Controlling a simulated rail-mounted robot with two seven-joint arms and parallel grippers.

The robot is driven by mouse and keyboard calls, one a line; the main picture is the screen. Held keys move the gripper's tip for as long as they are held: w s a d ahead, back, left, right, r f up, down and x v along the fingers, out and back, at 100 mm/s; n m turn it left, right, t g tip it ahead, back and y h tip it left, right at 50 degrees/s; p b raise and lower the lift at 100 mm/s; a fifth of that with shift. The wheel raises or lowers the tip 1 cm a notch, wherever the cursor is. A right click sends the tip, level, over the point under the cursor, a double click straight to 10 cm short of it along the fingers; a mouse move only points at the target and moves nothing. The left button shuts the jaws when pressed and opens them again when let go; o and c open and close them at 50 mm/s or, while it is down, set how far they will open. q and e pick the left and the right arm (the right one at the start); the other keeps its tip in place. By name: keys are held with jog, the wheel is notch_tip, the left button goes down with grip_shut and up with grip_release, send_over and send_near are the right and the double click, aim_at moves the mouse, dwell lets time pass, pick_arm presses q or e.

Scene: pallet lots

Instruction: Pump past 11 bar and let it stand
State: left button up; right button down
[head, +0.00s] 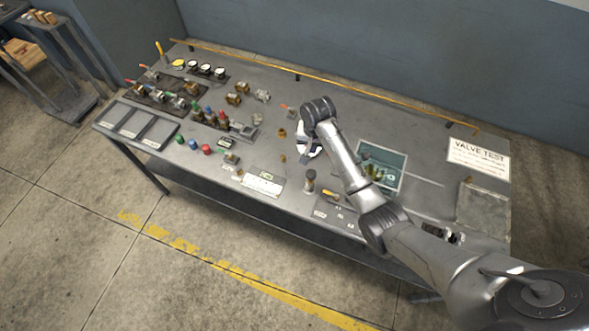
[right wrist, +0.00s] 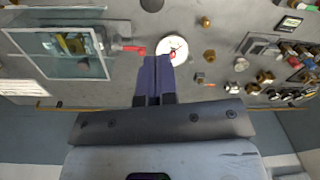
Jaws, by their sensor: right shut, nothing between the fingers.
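In the right wrist view a round white gauge dial (right wrist: 173,48) with a red needle shows just beyond my fingertips; I cannot read its value. A red-tipped lever (right wrist: 132,48) lies beside it, on the side of the glass-walled box (right wrist: 62,53). This box, with a brass valve (right wrist: 72,44) inside, also shows in the head view (head: 401,160). My right gripper (head: 304,160) is shut and empty over the middle of the bench; its fingers (right wrist: 154,62) overlap the dial's edge in the picture. I cannot tell whether they touch anything. My left gripper is not in view.
The grey bench (head: 225,165) carries several valves and fittings at left, trays (head: 129,122) at the left end, coloured buttons (head: 193,144) and a VALVE TEST sign (head: 479,157) at right. A yellow rail (head: 330,83) runs along its back.

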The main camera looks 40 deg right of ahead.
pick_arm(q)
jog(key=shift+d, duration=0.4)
pick_arm(e)
jog(key=m, duration=0.1)
jog(key=s+m, duration=0.1)
jog(key=m, duration=0.1)
jog(key=shift+s+d+r, duration=0.1)
jog(key=shift+d, duration=0.1)
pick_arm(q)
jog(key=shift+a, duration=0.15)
pick_arm(e)
send_near(312, 174)
jog(key=f, duration=0.6)
jog(key=shift+w+f+p, duration=0.3)
jog(key=shift+f, duration=0.1)
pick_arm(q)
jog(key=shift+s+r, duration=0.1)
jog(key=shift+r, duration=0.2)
pick_arm(e)
jog(key=shift+f, duration=0.35)
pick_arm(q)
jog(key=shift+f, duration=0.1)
pick_arm(e)
jog(key=shift+f, duration=0.15)
